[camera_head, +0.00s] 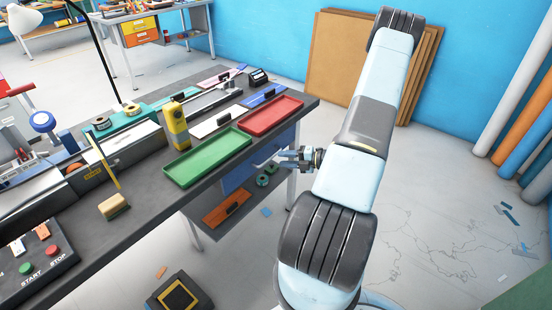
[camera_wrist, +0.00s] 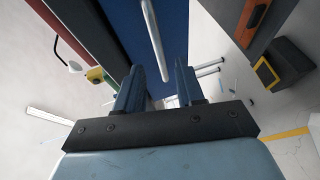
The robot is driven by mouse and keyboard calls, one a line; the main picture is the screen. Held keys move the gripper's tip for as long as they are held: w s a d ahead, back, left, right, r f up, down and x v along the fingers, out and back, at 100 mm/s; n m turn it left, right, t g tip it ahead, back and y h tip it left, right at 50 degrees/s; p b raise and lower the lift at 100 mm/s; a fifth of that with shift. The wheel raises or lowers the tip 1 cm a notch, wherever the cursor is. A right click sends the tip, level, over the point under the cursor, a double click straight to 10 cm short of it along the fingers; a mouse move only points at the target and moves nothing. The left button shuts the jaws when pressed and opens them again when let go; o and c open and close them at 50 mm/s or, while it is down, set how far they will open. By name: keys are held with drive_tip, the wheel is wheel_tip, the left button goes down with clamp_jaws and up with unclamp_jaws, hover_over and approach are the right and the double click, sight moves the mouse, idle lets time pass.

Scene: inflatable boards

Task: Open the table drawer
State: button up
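The table (camera_head: 60,225) has a blue drawer (camera_head: 238,177) under its right end, below the trays. In the wrist view the blue drawer front (camera_wrist: 185,30) is close ahead, with a long silver bar handle (camera_wrist: 154,38) on it. My gripper (camera_head: 284,162) is beside the drawer front at handle height. In the wrist view my gripper (camera_wrist: 158,80) has its two blue fingers apart, and the handle's lower end shows between them. I cannot tell whether either finger touches the handle. The drawer looks shut, though the arm hides part of the right side.
A green tray (camera_head: 207,156) and a red tray (camera_head: 270,115) lie on the tabletop above the drawer. An orange-brown board (camera_head: 228,207) sits on the lower shelf. A black box with a yellow frame (camera_head: 180,295) stands on the floor. The floor right of the arm is mostly clear.

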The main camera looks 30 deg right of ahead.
drive_tip(key=shift+x, duration=2.65)
clamp_jaws()
